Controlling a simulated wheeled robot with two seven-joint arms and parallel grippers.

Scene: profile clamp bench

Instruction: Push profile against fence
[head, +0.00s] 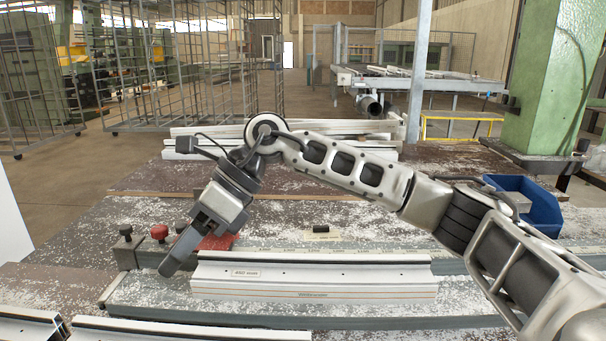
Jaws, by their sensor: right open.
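A pale profile (313,284) with a small label and an orange line lies lengthwise on the bench (400,315). Behind it runs the grey fence (450,267), with a scale strip along its top. I cannot tell whether the profile touches the fence along its length. My right arm reaches across from the right. Its gripper (180,256) points down and left near the profile's left end, open and empty, apart from the profile as far as I can see. A red clamp part (218,241) is partly hidden behind this gripper. My left gripper is not in view.
A red knob (159,232) and a black knob (125,231) stand at the left end. A small block (322,234) lies behind the fence. More profiles lie at front left (190,333) and at the back. A blue bin (540,212) and green column (552,80) stand right. Chips cover the bench.

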